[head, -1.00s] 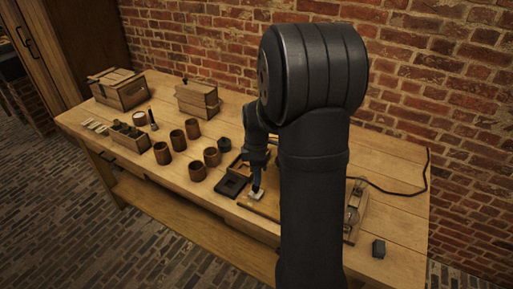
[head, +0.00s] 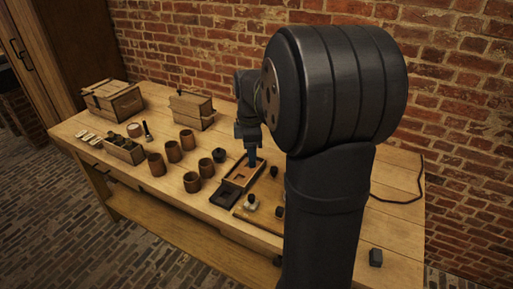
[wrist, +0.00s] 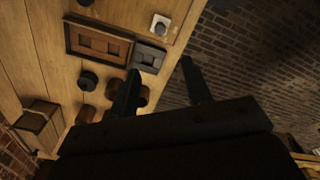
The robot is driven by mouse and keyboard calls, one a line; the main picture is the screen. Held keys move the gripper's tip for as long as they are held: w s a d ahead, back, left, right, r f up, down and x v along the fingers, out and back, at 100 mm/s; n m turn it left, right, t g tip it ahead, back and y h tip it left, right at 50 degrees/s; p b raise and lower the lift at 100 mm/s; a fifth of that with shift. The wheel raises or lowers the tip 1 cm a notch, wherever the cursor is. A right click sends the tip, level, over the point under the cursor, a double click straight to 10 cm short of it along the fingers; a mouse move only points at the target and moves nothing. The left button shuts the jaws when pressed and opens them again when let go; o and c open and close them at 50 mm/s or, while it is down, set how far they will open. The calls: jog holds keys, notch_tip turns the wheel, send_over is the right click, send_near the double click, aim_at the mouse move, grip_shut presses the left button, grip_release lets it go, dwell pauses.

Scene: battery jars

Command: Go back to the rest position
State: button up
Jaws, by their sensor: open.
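My gripper (head: 252,157) hangs above the wooden tray (head: 246,172) on the workbench in the head view. In the wrist view my gripper (wrist: 160,82) shows two dark fingers spread apart with nothing between them. The tray (wrist: 70,38) with square recesses and a dark square block beside it lie below in that view. My arm covers the right middle of the bench in the head view.
Several brown jars (head: 192,182) stand left of the tray. Two wooden boxes (head: 192,108) (head: 112,100) stand at the back. A small knobbed piece (head: 252,202) lies nearer the front. A dark block (head: 376,257) sits at the right end, near a black cable (head: 400,200).

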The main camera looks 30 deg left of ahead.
aim_at(252, 196)
jog(key=shift+f, duration=0.1)
notch_tip(252, 196, down, 17)
jog(key=shift+f, duration=0.15)
dwell(0.6)
jog(key=shift+f, duration=0.1)
jog(key=m, duration=1.2)
jog(key=shift+s, duration=0.1)
jog(key=shift+r, duration=1.15)
dwell(1.3)
